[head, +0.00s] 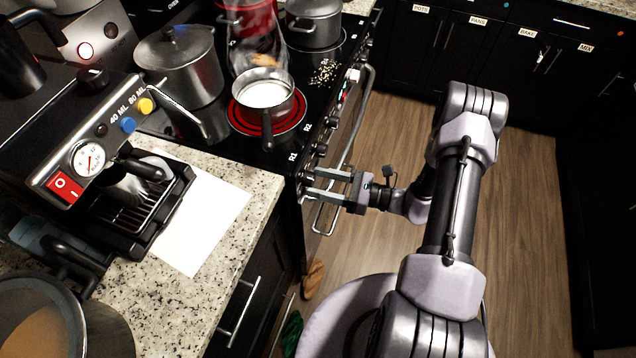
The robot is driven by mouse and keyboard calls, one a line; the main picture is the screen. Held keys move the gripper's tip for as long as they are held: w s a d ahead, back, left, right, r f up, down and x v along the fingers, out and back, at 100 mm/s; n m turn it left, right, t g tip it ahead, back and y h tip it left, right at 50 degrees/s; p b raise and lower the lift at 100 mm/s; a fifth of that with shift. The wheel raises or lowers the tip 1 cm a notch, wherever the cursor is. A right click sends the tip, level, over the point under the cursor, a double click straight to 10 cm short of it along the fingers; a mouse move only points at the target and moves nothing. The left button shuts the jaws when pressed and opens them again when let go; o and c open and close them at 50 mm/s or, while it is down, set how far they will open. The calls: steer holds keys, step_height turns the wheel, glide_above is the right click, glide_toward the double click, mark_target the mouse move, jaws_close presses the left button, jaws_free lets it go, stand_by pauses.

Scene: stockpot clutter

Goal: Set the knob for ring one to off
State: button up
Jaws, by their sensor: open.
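The black stove has a row of dark knobs along its front edge. The label R1 (292,156) is on the cooktop's near end, and R2 (307,127) is farther along. A dark knob (304,177) sits on the front panel near R1. My gripper (308,183) is open, with its two fingertips at this knob, one on each side of it in the picture. I cannot tell whether they touch it, and its setting is too small to read. A ring glows red (238,120) under a small saucepan (265,94) holding white liquid.
An oven handle rail (352,130) runs along the stove front, close to my gripper. The granite counter (245,190) holds an espresso machine (95,150) and a white sheet (205,215). Pots (180,65) stand farther back on the stove. Wooden floor (520,230) is clear at right.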

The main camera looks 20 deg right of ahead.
steer(key=shift+w+a, duration=0.2)
steer(key=shift+a, duration=0.2)
jaws_close()
steer(key=shift+n, duration=0.3)
steer(key=n+b, duration=0.1)
steer(key=n, duration=0.2)
steer(key=shift+n, duration=0.3)
steer(key=shift+n+h+b, duration=0.3)
steer(key=shift+n+b, duration=0.35)
steer(key=shift+n, duration=1.55)
steer(key=shift+r, duration=0.1)
steer(key=shift+w, duration=0.1)
